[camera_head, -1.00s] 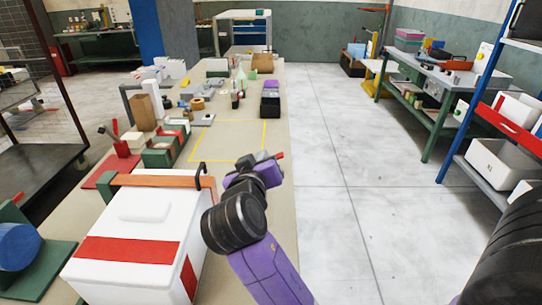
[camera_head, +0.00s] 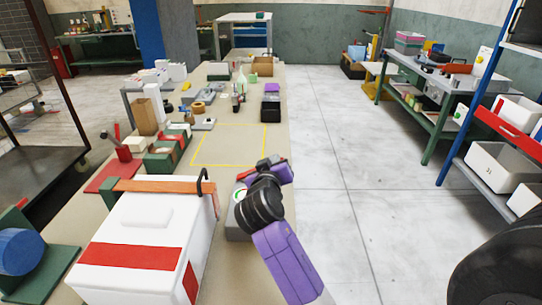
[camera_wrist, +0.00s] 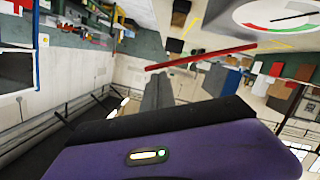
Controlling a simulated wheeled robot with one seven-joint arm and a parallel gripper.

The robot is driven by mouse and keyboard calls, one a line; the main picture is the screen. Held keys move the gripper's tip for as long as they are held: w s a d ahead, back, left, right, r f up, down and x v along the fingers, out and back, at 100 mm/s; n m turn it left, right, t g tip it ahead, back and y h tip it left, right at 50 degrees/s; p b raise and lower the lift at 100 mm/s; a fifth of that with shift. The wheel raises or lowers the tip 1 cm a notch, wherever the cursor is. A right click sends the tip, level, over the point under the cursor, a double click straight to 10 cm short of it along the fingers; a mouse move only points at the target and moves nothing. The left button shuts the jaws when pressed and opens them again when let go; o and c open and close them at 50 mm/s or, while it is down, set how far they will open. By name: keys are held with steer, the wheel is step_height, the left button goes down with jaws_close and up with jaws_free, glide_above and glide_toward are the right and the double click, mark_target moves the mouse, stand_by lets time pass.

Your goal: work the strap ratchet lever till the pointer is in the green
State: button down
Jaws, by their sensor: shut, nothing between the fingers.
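The orange strap (camera_head: 165,187) runs over the white box with a red band (camera_head: 125,254); a black hook (camera_head: 205,183) stands at its right end. Right of the box is a grey housing (camera_head: 236,228) with a round dial (camera_head: 240,195), partly behind my arm. The wrist view shows the dial (camera_wrist: 285,12) cut off at the top, with green and red arcs and a dark pointer directed right. The red lever (camera_wrist: 200,59) crosses just beyond my gripper (camera_wrist: 157,88). My gripper (camera_head: 276,163) is shut and empty; contact with the lever is unclear.
A yellow-outlined area (camera_head: 232,146) of the bench beyond my gripper is clear. Green and red fixtures (camera_head: 165,150) stand left of it, with several small items farther back. Open floor (camera_head: 335,200) lies right of the bench.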

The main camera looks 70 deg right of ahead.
steer(key=shift+f, duration=0.1)
stand_by(0.3)
steer(key=f+m+b, duration=0.1)
steer(key=s+f+m+b, duration=0.1)
steer(key=f+b, duration=0.1)
steer(key=s+d+f+m+t+b, duration=0.1)
steer(key=f+b, duration=0.1)
steer(key=shift+s+y, duration=0.15)
steer(key=shift+y, duration=0.15)
steer(key=shift+r+m, duration=0.15)
steer(key=shift+m, duration=0.15)
